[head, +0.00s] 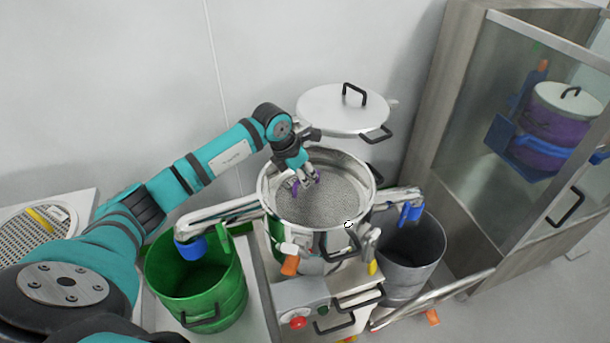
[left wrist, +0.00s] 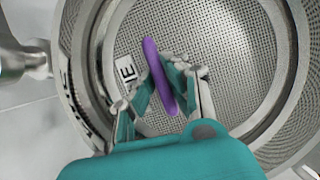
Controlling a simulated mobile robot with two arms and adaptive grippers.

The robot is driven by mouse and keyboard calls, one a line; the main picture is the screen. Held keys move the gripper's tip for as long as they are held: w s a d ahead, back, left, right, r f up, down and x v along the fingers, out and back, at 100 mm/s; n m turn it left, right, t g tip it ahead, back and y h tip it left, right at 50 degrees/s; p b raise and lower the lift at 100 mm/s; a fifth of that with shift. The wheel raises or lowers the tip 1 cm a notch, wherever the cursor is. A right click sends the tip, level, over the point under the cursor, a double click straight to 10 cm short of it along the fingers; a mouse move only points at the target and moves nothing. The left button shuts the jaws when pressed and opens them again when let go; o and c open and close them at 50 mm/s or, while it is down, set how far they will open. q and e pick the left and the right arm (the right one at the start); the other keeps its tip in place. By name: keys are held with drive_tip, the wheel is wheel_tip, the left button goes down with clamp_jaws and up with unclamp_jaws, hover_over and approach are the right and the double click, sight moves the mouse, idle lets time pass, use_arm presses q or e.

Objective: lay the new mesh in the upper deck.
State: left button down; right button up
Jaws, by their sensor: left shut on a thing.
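The new mesh (head: 325,202) is a round grey woven screen inside the steel upper deck (head: 367,177) of the sifter. In the left wrist view the mesh (left wrist: 225,55) fills most of the picture, with a white label (left wrist: 127,72) reading "NE", the rest hidden by my fingers. My left gripper (head: 304,181) is over the left half of the mesh, pointing down. Its fingers (left wrist: 160,88) are shut on a purple handle (left wrist: 152,58) over the mesh. I cannot tell whether the mesh rests fully flat in the deck. My right gripper is not in view.
A lid (head: 335,112) with black handles stands open behind the deck. A green bin (head: 195,285) stands left and a grey bin (head: 408,262) right, under the spouts. A control box with a red button (head: 298,323) is in front. A glass-fronted cabinet (head: 455,120) stands right.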

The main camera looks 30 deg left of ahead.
use_arm(q)
drive_tip(key=c, duration=1.3)
unclamp_jaws()
drive_tip(key=v, duration=1.2)
drive_tip(key=shift+r, duration=0.1)
